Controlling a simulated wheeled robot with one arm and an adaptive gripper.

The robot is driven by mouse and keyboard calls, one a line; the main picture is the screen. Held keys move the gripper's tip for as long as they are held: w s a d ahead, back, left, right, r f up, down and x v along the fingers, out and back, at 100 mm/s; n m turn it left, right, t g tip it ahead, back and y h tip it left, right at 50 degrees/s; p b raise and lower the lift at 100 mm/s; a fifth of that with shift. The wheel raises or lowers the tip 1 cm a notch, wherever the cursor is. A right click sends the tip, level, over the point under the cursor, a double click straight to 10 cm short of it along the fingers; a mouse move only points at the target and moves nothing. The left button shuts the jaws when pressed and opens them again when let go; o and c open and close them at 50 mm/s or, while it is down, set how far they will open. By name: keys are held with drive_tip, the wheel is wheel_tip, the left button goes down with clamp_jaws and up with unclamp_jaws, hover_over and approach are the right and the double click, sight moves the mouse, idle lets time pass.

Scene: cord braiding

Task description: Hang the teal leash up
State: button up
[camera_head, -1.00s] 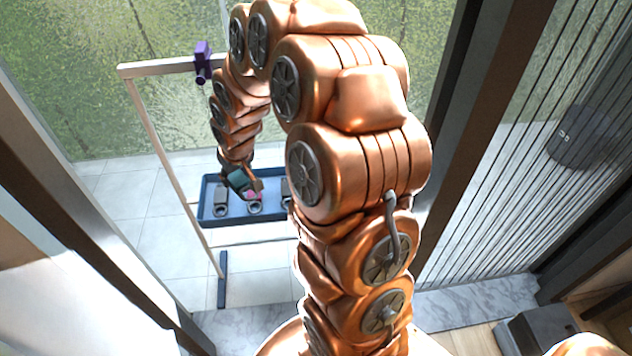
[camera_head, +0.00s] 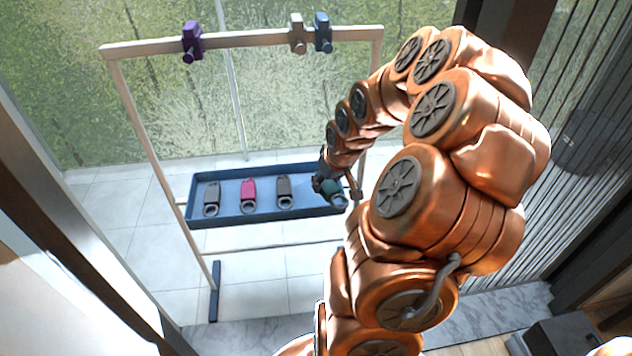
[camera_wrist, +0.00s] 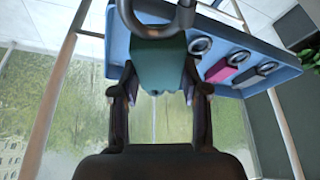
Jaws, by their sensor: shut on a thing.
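The teal leash (camera_wrist: 158,62) is between the two fingers of my gripper (camera_wrist: 160,88) in the wrist view, with a grey metal ring (camera_wrist: 124,22) at its far end. In the head view my gripper (camera_head: 326,187) is at the right end of the blue tray, in front of the rack's right post, with the teal leash (camera_head: 336,196) showing small beside it. I cannot tell its height over the tray. The wooden rack (camera_head: 255,39) carries a purple hook (camera_head: 192,42), a tan hook (camera_head: 298,36) and a blue hook (camera_head: 322,33) on its top rail. All three hooks look empty.
The rack's lower bar (camera_head: 262,247) crosses in front. Free rail lies between the purple and tan hooks.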

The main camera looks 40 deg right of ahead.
drive_tip(key=shift+s+d+f, duration=0.1)
drive_tip(key=shift+d+f, duration=0.05)
drive_tip(key=shift+d, duration=0.1)
drive_tip(key=shift+w+d, duration=0.2)
drive_tip(key=w+d+f, duration=0.1)
drive_tip(key=w+d, duration=0.2)
drive_tip(key=w, duration=0.1)
drive_tip(key=w+d+f+p, duration=0.1)
drive_tip(key=w+d+f, duration=0.1)
drive_tip(key=w+d, duration=0.1)
drive_tip(key=w+d+f+p, duration=0.1)
drive_tip(key=w+d+f, duration=0.1)
drive_tip(key=w, duration=0.3)
drive_tip(key=shift+d, duration=0.7)
drive_tip(key=shift+f, duration=0.6)
drive_tip(key=o, duration=1.2)
drive_tip(key=shift+r, duration=0.15)
